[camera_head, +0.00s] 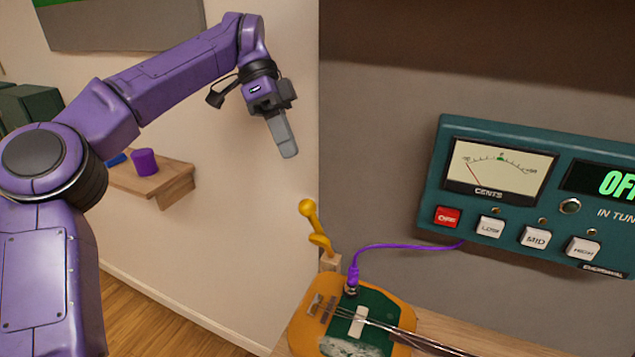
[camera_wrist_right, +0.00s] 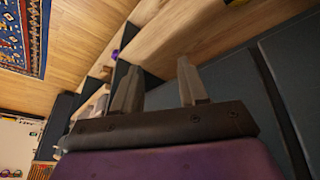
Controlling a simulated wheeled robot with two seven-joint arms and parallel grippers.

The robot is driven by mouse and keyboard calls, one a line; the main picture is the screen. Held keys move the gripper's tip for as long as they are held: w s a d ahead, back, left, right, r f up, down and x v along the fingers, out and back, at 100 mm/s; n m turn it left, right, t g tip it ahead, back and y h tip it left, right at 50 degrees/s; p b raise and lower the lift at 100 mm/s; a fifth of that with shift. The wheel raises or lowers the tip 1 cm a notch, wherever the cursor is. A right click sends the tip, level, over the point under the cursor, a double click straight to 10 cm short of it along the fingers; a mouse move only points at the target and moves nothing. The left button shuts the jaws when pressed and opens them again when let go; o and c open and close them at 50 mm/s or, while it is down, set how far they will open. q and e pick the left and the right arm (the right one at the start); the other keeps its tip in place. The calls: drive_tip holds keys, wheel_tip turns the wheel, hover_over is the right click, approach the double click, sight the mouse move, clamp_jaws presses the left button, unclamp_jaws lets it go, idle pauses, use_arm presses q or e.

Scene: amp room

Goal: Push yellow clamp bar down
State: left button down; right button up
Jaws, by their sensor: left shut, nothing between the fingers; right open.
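The yellow clamp bar (camera_head: 314,226) stands raised and tilted at the back of the orange guitar body (camera_head: 306,314), with a round knob at its top. My left gripper (camera_head: 288,152) is shut and empty. In the head view it is above and slightly left of the clamp bar, apart from it. My right gripper (camera_wrist_right: 158,85) shows only in the right wrist view. It is open, with nothing between its two fingers.
A teal tuner box (camera_head: 508,226) with a needle dial hangs on the right. A purple cable (camera_head: 400,246) runs from it to the guitar. A wooden shelf (camera_head: 172,186) with a purple cup (camera_head: 144,162) is on the left wall. A patterned rug (camera_wrist_right: 24,36) shows in the wrist view.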

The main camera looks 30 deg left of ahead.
use_arm(q)
drive_tip(key=b+x, duration=0.1)
drive_tip(key=x, duration=0.9)
drive_tip(key=shift+s, duration=0.25)
drive_tip(key=shift+d, duration=0.15)
